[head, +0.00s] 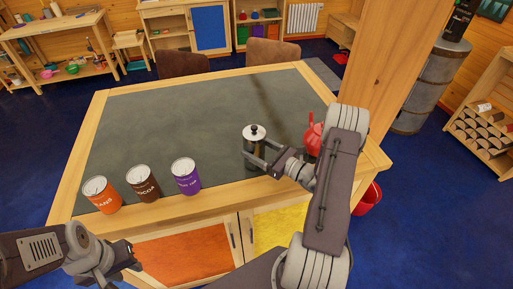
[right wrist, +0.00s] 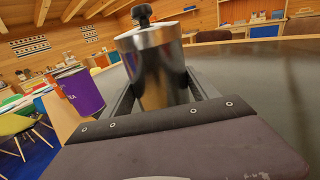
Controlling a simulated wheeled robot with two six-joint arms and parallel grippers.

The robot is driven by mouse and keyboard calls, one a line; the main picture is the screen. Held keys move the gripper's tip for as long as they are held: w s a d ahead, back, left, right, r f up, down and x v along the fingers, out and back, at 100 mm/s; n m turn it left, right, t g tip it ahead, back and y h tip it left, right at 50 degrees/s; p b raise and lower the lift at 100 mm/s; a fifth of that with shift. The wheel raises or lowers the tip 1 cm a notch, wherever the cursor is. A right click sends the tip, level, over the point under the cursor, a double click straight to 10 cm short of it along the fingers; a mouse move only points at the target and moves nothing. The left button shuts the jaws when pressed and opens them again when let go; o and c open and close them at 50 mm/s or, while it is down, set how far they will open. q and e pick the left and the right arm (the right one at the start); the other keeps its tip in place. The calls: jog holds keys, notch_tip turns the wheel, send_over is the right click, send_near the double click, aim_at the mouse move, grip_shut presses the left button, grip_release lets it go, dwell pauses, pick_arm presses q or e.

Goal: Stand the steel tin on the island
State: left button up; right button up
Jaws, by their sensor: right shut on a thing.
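The steel tin (head: 254,133), a shiny cylinder with a black knob on its lid, is upright at the right part of the island (head: 130,130). My right gripper (head: 257,160) is shut around its body. In the right wrist view the tin (right wrist: 158,65) stands between the two fingers; its base is hidden, so I cannot tell whether it touches the top. My left gripper (head: 132,257) is low at the left, in front of the island and apart from everything; its fingers are too unclear to judge.
An orange tin (head: 101,195), a brown cocoa tin (head: 143,184) and a purple tea tin (head: 186,177) stand in a row along the island's front left. The island's middle and back are clear.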

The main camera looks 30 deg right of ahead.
jog(key=o, duration=1.7)
jog(key=shift+s, duration=0.15)
jog(key=shift+f, duration=0.1)
jog(key=shift+w, duration=0.2)
